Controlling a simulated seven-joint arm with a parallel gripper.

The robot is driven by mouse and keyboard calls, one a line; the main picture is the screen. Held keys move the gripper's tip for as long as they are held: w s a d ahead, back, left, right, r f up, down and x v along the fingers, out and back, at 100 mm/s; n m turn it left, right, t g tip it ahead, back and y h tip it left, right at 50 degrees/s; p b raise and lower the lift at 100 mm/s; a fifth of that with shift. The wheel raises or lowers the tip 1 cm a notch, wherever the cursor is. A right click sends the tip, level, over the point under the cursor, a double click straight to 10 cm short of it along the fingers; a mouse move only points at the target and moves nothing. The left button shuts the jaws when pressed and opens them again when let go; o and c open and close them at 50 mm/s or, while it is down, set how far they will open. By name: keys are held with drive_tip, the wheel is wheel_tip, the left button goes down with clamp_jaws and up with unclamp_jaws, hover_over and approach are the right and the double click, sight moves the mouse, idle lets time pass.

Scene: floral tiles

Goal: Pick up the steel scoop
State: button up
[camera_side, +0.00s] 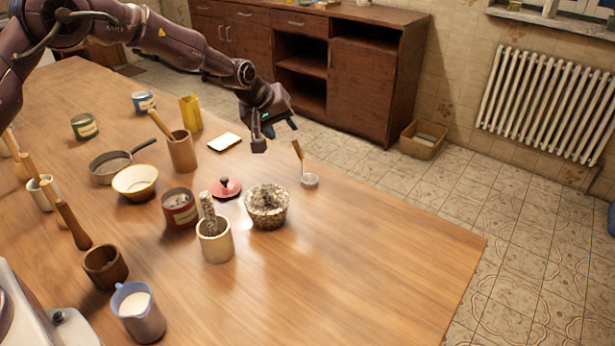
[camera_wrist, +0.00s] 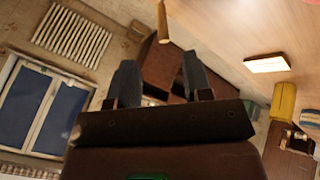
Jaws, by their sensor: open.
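The steel scoop (camera_side: 310,181) rests near the far edge of the wooden table, with a small metal bowl and a wooden handle that sticks up, tilted to the left. In the wrist view a wooden handle, seemingly the scoop's, shows at the top centre (camera_wrist: 162,24); the bowl is out of that view. My gripper (camera_side: 275,136) is open and empty, above the table edge, up and left of the scoop and apart from it. In the wrist view its two fingers (camera_wrist: 158,66) stand apart below the handle.
A stone bowl (camera_side: 267,208) and a red lid (camera_side: 226,187) stand left of the scoop. A white-topped slab (camera_side: 225,142) and a yellow container (camera_side: 191,112) are farther left. The table's right front (camera_side: 370,260) is clear. The tiled floor lies beyond the edge.

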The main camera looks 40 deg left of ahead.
sight(294, 142)
drive_tip(key=x, duration=0.4)
drive_tip(key=shift+w+f, duration=0.1)
drive_tip(key=shift+f, duration=0.1)
drive_tip(key=shift+a+x, duration=0.15)
drive_tip(key=shift+x, duration=1.15)
drive_tip(key=shift+a+x, duration=0.15)
drive_tip(key=shift+x, duration=1.15)
drive_tip(key=shift+w, duration=0.15)
drive_tip(key=shift+r, duration=0.1)
clamp_jaws()
